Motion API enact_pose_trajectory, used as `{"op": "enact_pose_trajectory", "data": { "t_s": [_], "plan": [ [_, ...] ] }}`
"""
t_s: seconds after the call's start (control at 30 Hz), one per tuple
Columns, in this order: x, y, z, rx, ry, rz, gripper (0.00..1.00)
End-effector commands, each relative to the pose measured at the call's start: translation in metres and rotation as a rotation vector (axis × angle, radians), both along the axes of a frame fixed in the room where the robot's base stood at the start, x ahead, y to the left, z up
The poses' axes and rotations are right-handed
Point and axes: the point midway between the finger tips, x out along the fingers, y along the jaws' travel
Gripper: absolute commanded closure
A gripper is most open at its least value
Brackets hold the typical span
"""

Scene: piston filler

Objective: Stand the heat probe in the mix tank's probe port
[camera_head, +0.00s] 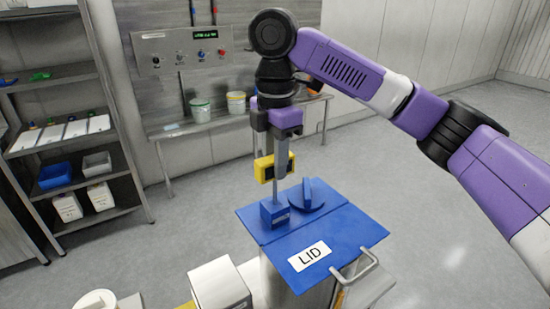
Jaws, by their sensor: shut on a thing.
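The heat probe (264,164) has a yellow head with a dark face and a thin grey rod pointing down. My gripper (276,156) comes down from above and is shut on the yellow head. The probe looks about upright. The mix tank's blue lid (345,228) bears a white LID label. The probe port (274,212) looks to be the small blue block on the lid's left part. The rod's lower end meets the block's top in the picture; I cannot tell how far it is inside.
A blue upright handle (307,194) stands on the lid just right of the block. A metal bar handle (360,272) is at the tank's front right. A white box (219,285) stands at the tank's left. A bench (215,122) with tubs and a shelf rack (70,145) are behind.

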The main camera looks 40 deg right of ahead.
Motion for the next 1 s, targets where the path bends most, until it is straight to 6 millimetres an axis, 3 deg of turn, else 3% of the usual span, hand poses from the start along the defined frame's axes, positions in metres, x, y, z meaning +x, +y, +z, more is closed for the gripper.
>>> {"op": "enact_pose_trajectory", "data": {
  "t_s": [1.0],
  "plan": [
    [0.000, 0.000, -0.047, 0.001, 0.001, 0.001, 1.00]
  ]
}}
